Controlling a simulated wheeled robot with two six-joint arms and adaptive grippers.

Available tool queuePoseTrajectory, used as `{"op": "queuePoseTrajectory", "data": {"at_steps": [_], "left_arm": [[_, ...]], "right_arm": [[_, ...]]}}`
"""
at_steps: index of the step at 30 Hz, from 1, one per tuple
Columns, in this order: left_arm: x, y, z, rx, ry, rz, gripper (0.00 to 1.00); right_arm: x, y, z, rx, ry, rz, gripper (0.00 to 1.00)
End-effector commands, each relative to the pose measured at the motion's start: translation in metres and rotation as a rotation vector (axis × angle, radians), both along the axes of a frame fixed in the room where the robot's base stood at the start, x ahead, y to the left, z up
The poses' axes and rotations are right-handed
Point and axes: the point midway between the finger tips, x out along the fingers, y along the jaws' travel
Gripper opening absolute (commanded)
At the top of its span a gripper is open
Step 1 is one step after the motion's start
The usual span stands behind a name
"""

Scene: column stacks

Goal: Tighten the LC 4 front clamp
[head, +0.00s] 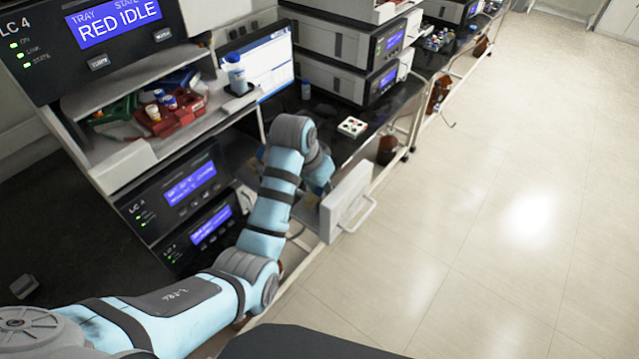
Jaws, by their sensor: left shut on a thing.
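The LC 4 stack (140,205) stands at the left, with a lit display and green lamps. A light grey open door or drawer front (347,203) with a handle juts out at its right side. My left arm reaches over the stack's front and bends down behind this panel. My left gripper (318,190) is low beside the panel, mostly hidden by my own wrist. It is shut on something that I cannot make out. The front clamp is not clearly visible; the arm and panel cover that area. My right gripper is not in view.
The top module (120,30) reads RED IDLE. Below it is a shelf with a red rack (172,112) of vials. A bottle (236,75), a monitor (270,62) and a small white block (351,127) are beyond my arm. More stacks stand behind. The floor (480,230) at right is clear.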

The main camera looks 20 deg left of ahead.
Motion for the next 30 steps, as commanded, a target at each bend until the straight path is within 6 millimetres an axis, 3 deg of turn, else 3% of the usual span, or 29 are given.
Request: {"op": "queuePoseTrajectory", "data": {"at_steps": [9, 10, 13, 30], "left_arm": [[0.0025, -0.0003, 0.0034, -0.001, -0.011, 0.001, 0.0], [0.0024, -0.0003, 0.0034, -0.001, -0.01, 0.001, 0.2], [0.0017, -0.0001, 0.0026, -0.001, -0.008, 0.001, 0.36], [0.0055, 0.0001, 0.0012, 0.011, -0.015, -0.026, 0.37]], "right_arm": [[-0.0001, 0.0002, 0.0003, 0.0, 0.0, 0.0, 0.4], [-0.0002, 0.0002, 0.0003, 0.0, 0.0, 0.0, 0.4], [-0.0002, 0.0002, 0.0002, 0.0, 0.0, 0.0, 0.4], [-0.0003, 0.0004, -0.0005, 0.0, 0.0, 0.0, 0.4]]}}
